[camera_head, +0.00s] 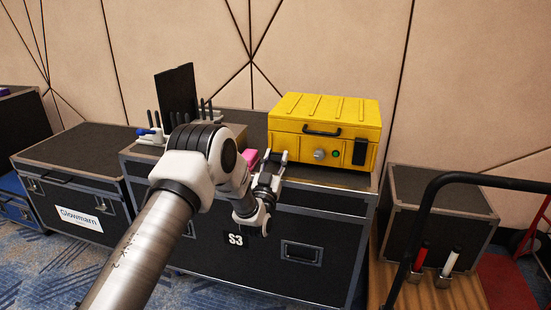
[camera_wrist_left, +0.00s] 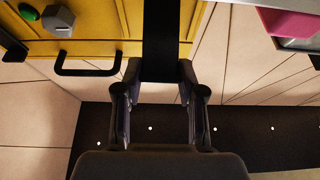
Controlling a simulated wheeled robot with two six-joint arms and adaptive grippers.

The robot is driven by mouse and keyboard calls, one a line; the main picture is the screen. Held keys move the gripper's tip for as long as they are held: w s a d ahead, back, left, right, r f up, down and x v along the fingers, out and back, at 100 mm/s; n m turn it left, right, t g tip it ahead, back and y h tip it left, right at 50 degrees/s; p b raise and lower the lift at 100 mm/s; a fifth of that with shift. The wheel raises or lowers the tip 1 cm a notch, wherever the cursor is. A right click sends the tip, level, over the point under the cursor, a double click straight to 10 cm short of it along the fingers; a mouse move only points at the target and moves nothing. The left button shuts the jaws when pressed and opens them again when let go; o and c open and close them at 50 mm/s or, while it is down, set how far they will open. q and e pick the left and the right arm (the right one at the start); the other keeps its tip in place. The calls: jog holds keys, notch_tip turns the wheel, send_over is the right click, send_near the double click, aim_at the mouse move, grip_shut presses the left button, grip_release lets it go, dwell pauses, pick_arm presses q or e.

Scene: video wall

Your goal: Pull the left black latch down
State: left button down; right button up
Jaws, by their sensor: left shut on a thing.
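The yellow case (camera_head: 325,118) stands upright on a black flight case. Its front has a black handle (camera_head: 321,131), a grey knob (camera_head: 320,154) and the right black latch (camera_head: 359,152). My left gripper (camera_head: 276,158) is at the left end of the case front and covers the left latch in the head view. In the left wrist view the left black latch (camera_wrist_left: 160,40) runs down between the two fingers of my left gripper (camera_wrist_left: 160,85), which is shut on it. My right gripper is not in view.
The black S3 flight case (camera_head: 315,225) carries the yellow case. A pink object (camera_head: 250,156) lies left of my gripper, and a stand of upright black pieces (camera_head: 180,110) is behind my arm. A black cart rail (camera_head: 430,200) is at the right.

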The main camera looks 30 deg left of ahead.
pick_arm(q)
jog(key=shift+f, duration=0.35)
jog(key=c, duration=0.8)
grip_release()
jog(key=shift+o, duration=0.6)
jog(key=shift+w+f, duration=0.2)
jog(key=shift+w, duration=0.1)
jog(key=shift+s+r, duration=0.15)
jog(key=shift+r, duration=0.1)
jog(key=v, duration=1.2)
jog(key=shift+f, duration=0.1)
